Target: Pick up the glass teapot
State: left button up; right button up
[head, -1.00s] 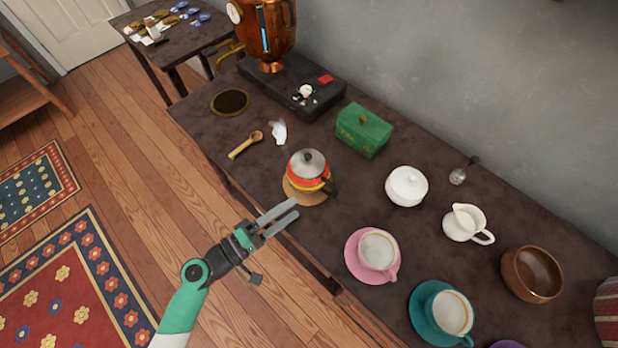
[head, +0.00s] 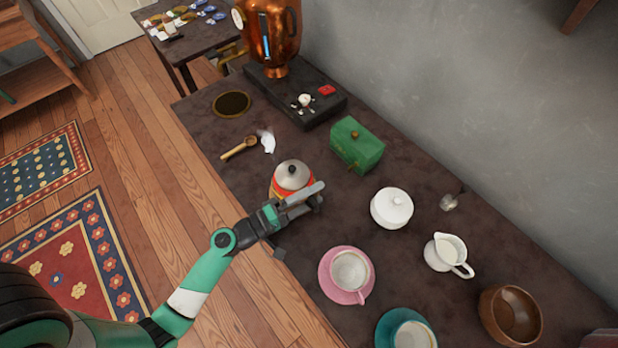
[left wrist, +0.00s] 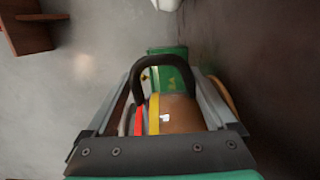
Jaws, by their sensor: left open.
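The teapot (head: 291,177) has a grey lid with a dark knob and red, orange and yellow bands. It stands near the front edge of the dark table, partly hidden by my left gripper (head: 312,195). In the left wrist view, its dark looped handle (left wrist: 164,62) and its brown side with a yellow and a red band (left wrist: 178,115) show between my left gripper's fingers. The fingers are open, one on each side of the handle; I cannot tell whether they touch the teapot. My right gripper is not in view.
A green box (head: 357,145) and a white lidded pot (head: 391,208) stand behind and right of the teapot. A pink cup (head: 350,271) and a teal cup (head: 410,335) stand nearer. A wooden scoop (head: 238,148) lies to the left.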

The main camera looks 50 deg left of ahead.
pick_arm(q)
jog(key=shift+s+a+f, duration=0.15)
jog(key=shift+s+f, duration=0.05)
jog(key=shift+s, duration=0.45)
jog(key=shift+c, duration=0.4)
jog(key=shift+w, duration=0.15)
grip_shut()
jog(key=shift+r, duration=0.15)
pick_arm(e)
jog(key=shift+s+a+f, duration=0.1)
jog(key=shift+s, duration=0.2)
pick_arm(q)
jog(key=shift+r, duration=0.1)
